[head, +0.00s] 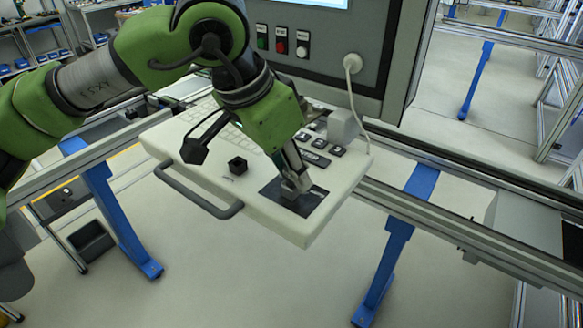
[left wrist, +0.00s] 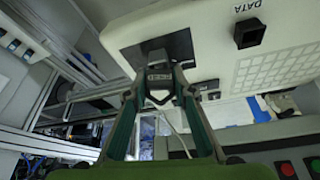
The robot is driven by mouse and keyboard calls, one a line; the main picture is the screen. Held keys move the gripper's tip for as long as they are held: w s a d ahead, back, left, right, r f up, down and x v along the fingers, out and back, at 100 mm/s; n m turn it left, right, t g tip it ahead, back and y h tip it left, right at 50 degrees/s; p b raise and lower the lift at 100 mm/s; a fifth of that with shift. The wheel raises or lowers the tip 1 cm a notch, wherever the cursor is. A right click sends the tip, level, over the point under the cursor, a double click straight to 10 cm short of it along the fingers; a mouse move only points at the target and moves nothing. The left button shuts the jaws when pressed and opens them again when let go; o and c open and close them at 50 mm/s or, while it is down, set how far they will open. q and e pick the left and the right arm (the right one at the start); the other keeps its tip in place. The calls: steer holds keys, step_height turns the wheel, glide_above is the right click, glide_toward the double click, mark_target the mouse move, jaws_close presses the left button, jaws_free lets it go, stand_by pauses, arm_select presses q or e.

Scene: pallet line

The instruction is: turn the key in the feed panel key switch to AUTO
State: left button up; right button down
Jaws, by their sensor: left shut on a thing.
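The feed panel (head: 215,180) is a pale, tilted console with a keyboard, dark buttons and a front handle. A dark square plate (head: 312,203) is set in its right front corner, and it also shows in the left wrist view (left wrist: 182,44). My left gripper (head: 295,186) comes down onto this plate from above. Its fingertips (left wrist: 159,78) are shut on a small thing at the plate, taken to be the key. The key, its switch and any AUTO mark are hidden by the fingers. My right gripper is in neither view.
A black square socket (head: 237,165) stands up from the console left of the plate; a DATA label shows near it in the wrist view. Behind is a grey cabinet (head: 370,60) with push buttons and a white cable plug (head: 352,63). Rails run on both sides.

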arm_select(q)
steer(key=shift+m, duration=0.7)
steer(key=o, duration=1.2)
steer(key=shift+c, duration=0.2)
steer(key=o, duration=0.5)
steer(key=shift+r, duration=0.15)
